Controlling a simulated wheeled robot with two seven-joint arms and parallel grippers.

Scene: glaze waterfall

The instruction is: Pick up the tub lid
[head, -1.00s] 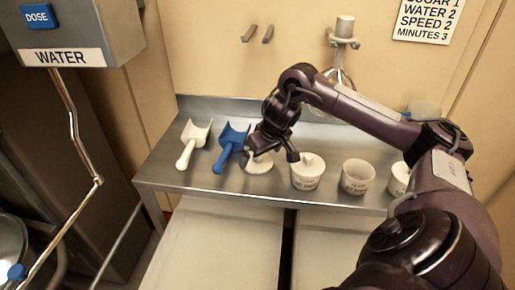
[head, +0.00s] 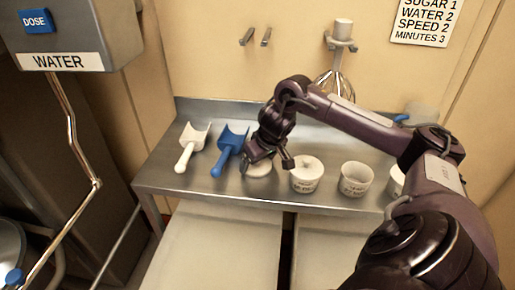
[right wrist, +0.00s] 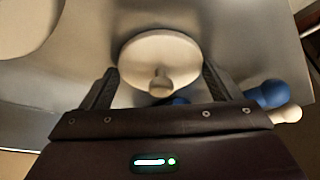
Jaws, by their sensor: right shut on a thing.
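The tub lid is a pale round disc with a small knob (right wrist: 160,50). In the head view the lid (head: 260,170) shows in part below my right gripper (head: 269,163), which hides the rest. In the right wrist view my right gripper (right wrist: 160,72) has a finger at each side of the lid, with the knob between them. It is shut on the lid, which is at or just above the metal table (head: 225,189); I cannot tell if there is a gap. My left gripper is not in view.
White tubs (head: 306,180) and (head: 355,184) stand right of the lid, a third partly behind my arm. A blue scoop (head: 230,146) and a white scoop (head: 191,148) lie to its left. A whisk (head: 338,85) hangs on the back wall.

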